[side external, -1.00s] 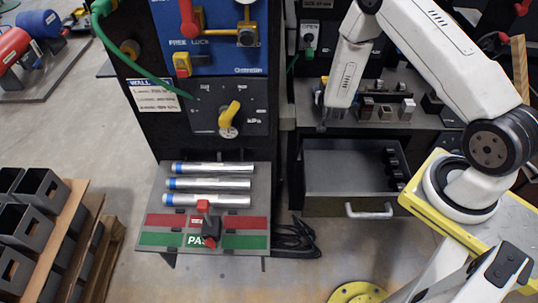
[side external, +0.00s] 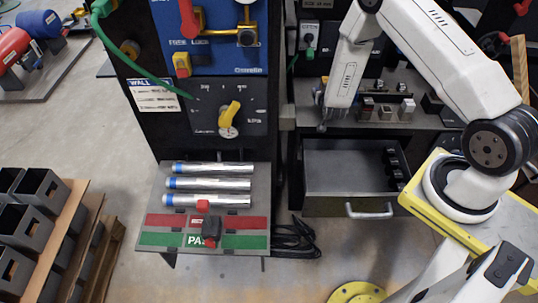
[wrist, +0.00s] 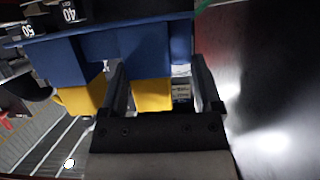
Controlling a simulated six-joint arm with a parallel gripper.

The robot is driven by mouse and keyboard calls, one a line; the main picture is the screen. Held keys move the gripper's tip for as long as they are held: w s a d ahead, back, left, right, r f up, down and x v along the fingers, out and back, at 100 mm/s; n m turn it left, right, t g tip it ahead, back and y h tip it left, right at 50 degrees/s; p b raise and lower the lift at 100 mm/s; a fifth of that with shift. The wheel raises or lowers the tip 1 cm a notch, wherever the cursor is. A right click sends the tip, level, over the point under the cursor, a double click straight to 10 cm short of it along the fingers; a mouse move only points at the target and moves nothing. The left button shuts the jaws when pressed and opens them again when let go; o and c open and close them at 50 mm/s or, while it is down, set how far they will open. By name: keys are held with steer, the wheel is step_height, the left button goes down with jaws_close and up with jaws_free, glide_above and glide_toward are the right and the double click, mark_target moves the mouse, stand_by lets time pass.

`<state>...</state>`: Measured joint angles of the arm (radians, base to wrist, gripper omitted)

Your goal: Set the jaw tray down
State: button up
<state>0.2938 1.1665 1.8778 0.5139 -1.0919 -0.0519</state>
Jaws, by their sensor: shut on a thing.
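My gripper (wrist: 163,88) shows in the wrist view with one dark finger on each side of a yellow part under a blue body. This blue and yellow thing, which I take to be the jaw tray (wrist: 135,48), is held between the fingers. In the side view my gripper (side external: 322,126) is over the left end of the shelf, above the open drawer. The tray is mostly hidden by my wrist there, and I cannot tell whether it touches the shelf.
The shelf (side external: 440,121) carries several small blocks (side external: 385,111) to the right of my wrist. An open grey drawer (side external: 345,170) juts out below. A tilted board (side external: 158,190) with three silver tubes (side external: 212,184) stands to the left, beside a dark machine (side external: 150,130).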

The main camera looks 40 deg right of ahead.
steer(key=shift+s+a+r, duration=1.05)
steer(key=shift+s+r, duration=0.3)
steer(key=shift+s, duration=1.3)
steer(key=shift+w+d+f, duration=0.5)
steer(key=shift+w+f, duration=0.1)
steer(key=shift+w, duration=0.65)
steer(key=shift+w+d+f, duration=0.45)
steer(key=shift+w+f, duration=0.15)
steer(key=shift+w, duration=0.65)
steer(key=shift+w+d+f, duration=0.5)
steer(key=shift+w+f, duration=0.1)
steer(key=shift+w, duration=0.65)
steer(key=shift+w+d+f, duration=0.2)
steer(key=shift+w+f, duration=0.2)
steer(key=shift+w, duration=0.1)
steer(key=shift+w+d+f, duration=0.25)
steer(key=shift+w+f, duration=0.4)
steer(key=shift+f, duration=0.2)
steer(key=shift+w+d+f, duration=0.3)
steer(key=shift+w+f, duration=0.4)
steer(key=shift+f, duration=0.15)
steer(key=shift+w+d+f, duration=0.25)
steer(key=shift+w+f, duration=0.4)
steer(key=shift+f, duration=0.2)
steer(key=shift+w+f, duration=0.15)
steer(key=shift+f, duration=1.45)
steer(key=shift+r, duration=0.1)
